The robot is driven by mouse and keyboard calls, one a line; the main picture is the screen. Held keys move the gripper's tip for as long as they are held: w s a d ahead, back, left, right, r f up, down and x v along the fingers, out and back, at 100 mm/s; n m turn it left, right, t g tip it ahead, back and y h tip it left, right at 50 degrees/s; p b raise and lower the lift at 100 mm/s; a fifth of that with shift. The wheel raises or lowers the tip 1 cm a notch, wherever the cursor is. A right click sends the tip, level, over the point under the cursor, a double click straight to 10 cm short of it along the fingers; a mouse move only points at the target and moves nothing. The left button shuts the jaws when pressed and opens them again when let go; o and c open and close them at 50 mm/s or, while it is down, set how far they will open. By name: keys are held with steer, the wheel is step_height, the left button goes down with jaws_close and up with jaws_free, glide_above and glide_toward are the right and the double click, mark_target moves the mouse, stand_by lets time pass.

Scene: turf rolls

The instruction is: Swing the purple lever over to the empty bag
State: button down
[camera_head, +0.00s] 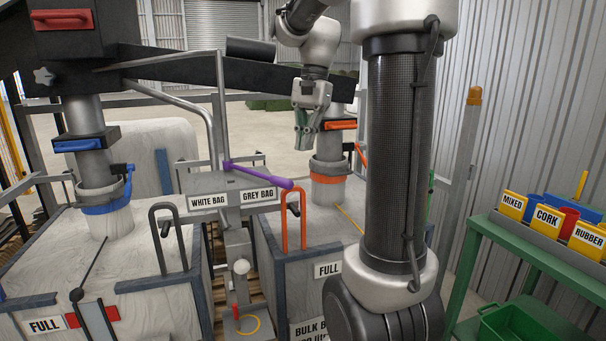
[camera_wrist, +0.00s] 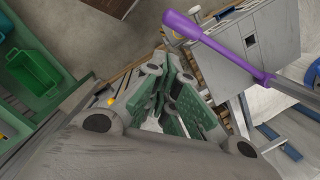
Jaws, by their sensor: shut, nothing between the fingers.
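The purple lever (camera_head: 258,176) sits on the pivot post between the two bags, its knob end pointing right over the GREY BAG plate (camera_head: 258,195). The WHITE BAG plate (camera_head: 208,201) is to its left. In the wrist view the lever (camera_wrist: 220,48) crosses the upper right, apart from my fingers. My gripper (camera_head: 304,138) is shut and empty, above and right of the lever knob; its green-padded fingers (camera_wrist: 170,98) fill the middle of the wrist view.
An orange hooped handle (camera_head: 293,220) stands close beside the lever knob, and a grey one (camera_head: 168,235) stands on the left bag. The spouts (camera_head: 331,145) with orange and blue slides rise behind. A green bench (camera_head: 540,250) with labelled bins is at right.

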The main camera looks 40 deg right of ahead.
steer(key=w+d+m, duration=0.2)
steer(key=d, duration=0.1)
steer(key=shift+w+d+f+g+y, duration=0.1)
steer(key=shift+w+f+g+y, duration=0.1)
steer(key=shift+g+y, duration=0.1)
steer(key=s+a+f, duration=0.1)
steer(key=a+f, duration=0.5)
steer(key=f, duration=0.2)
steer(key=shift+s, duration=0.35)
steer(key=shift+a, duration=0.1)
